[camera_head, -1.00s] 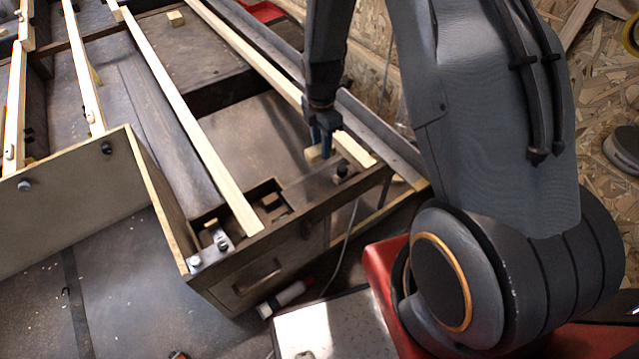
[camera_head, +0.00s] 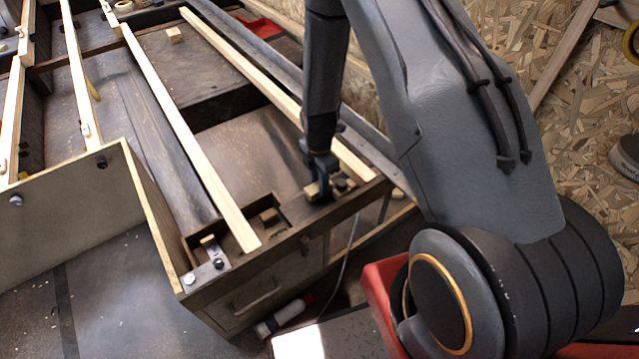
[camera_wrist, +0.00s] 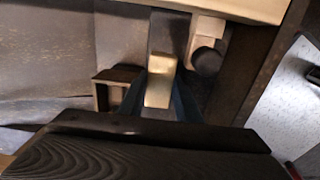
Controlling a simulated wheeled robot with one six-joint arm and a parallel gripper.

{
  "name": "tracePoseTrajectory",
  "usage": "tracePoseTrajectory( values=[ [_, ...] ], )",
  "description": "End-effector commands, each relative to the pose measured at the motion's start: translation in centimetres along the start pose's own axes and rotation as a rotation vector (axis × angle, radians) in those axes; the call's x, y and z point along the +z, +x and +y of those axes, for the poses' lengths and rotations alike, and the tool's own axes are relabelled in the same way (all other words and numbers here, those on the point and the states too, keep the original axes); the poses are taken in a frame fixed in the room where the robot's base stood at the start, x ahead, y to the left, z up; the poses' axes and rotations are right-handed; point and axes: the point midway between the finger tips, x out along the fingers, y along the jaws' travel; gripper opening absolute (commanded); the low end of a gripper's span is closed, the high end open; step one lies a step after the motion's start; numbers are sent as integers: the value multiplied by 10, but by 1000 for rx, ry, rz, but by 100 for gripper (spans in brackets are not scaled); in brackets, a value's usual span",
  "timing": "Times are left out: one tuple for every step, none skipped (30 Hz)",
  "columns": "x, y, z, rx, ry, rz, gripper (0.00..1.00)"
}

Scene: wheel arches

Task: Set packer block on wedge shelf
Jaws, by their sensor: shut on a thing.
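My gripper (camera_head: 319,179) is shut on a small pale wooden block (camera_head: 313,189), the packer block, near the front end of the long wooden frame. In the wrist view the block (camera_wrist: 160,82) sits between the blue fingers of my gripper (camera_wrist: 165,100). Beneath it runs a flat grey strip (camera_wrist: 170,35), likely the wedge shelf, which shows in the head view (camera_head: 296,211) beside the block. I cannot tell whether the block touches it.
A dark knob (camera_wrist: 206,61) stands close right of the block. A small open wooden box (camera_wrist: 115,90) is on the left. Long pale rails (camera_head: 190,135) run along the frame. Another small block (camera_head: 174,34) lies far back.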

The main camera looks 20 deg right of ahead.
Motion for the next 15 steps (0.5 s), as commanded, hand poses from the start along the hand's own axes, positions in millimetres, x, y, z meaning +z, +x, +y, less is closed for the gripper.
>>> tracePoseTrajectory(
  values=[
    [0,-1,0,1,0,0,5],
    [0,-1,0,1,0,0,5],
    [0,-1,0,1,0,0,5],
    [0,-1,0,1,0,0,5],
    [0,-1,0,0,0,0,5],
    [0,0,0,0,0,0,5],
    [0,1,0,0,0,0,5],
    [0,2,0,0,0,0,5],
    [0,2,0,0,0,0,34],
    [0,2,0,0,0,0,39],
    [0,2,0,0,0,0,44],
    [0,2,0,0,0,0,49],
    [0,2,0,0,0,0,49],
    [0,2,0,0,0,0,49],
    [0,2,0,0,0,0,49]
  ],
)
